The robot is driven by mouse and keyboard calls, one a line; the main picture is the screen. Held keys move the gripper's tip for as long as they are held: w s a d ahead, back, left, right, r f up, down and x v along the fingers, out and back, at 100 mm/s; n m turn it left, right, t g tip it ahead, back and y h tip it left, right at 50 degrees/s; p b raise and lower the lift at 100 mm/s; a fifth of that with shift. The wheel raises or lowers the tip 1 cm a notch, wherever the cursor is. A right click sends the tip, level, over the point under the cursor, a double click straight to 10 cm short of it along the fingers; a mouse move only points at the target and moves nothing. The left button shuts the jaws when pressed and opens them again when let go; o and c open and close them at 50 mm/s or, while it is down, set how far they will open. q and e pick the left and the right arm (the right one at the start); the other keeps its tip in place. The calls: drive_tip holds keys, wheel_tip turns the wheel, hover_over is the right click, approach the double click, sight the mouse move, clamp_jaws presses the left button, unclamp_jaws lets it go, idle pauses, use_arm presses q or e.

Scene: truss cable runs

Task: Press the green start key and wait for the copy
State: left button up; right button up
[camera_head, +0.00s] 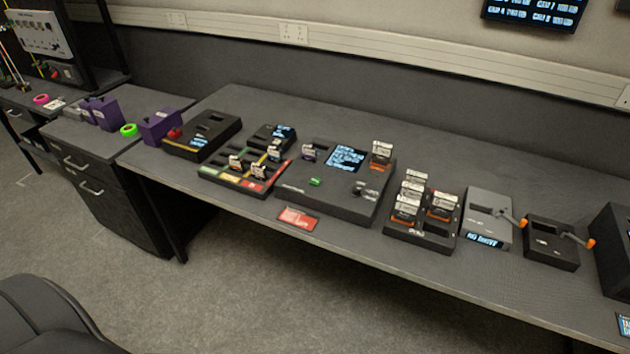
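A small green key (315,181) sits on the front left part of a flat black console (287,192) in the middle of the long desk. The console has a lit blue-and-white screen (346,158), whose text is too small to read. Neither of my grippers is in view, and nothing touches the green key.
A red card (297,217) lies in front of the console. A coloured-strip tray (232,183) is left of it; a rack of labelled pieces (421,226) and grey (487,205) and black (552,255) boxes with orange-tipped levers are right. A dark curved chair-like shape (45,315) is bottom left.

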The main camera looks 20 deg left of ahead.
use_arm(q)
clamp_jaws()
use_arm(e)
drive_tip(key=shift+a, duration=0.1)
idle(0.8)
